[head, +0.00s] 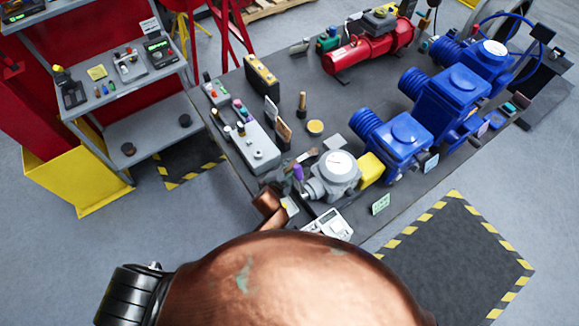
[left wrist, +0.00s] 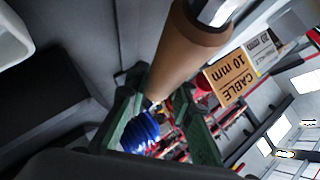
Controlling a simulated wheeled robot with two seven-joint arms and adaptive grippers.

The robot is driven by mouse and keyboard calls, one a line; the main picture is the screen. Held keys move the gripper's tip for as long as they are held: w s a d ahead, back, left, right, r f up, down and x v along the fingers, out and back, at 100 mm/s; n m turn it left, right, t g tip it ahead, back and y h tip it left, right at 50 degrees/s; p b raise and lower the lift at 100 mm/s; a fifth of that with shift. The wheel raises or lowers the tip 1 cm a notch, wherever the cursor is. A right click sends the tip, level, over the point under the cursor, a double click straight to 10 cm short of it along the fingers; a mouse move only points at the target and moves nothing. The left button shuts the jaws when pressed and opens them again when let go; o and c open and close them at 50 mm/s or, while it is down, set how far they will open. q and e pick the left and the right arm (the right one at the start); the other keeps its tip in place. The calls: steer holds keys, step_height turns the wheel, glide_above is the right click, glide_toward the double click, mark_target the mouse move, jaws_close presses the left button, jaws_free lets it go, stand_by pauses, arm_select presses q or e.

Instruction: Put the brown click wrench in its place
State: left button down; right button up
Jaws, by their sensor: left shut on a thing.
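The brown click wrench (left wrist: 190,48) shows large in the left wrist view as a brown cylinder with a bright metal part at its upper end. My left gripper (head: 278,180) is above the near edge of the workbench, left of the grey round gauge unit. Its green fingers (left wrist: 160,120) are shut on the wrench. In the head view the wrench is small and hard to tell from the gripper. My right gripper is not in view.
The grey gauge unit (head: 333,172) and a purple handle (head: 298,172) are close to my gripper. Blue actuators (head: 395,138) fill the bench's right side. Bench space behind the gauge is partly clear.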

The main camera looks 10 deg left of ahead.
arm_select(q)
steer(key=shift+r, duration=0.15)
steer(key=shift+f, duration=0.45)
stand_by(0.3)
steer(key=shift+f+b, duration=0.7)
steer(key=shift+f, duration=0.05)
steer(key=c, duration=1.7)
jaws_free()
steer(key=shift+c, duration=0.2)
steer(key=shift+o, duration=0.7)
steer(key=shift+s+f, duration=0.1)
steer(key=shift+f, duration=0.05)
steer(key=shift+v, duration=4)
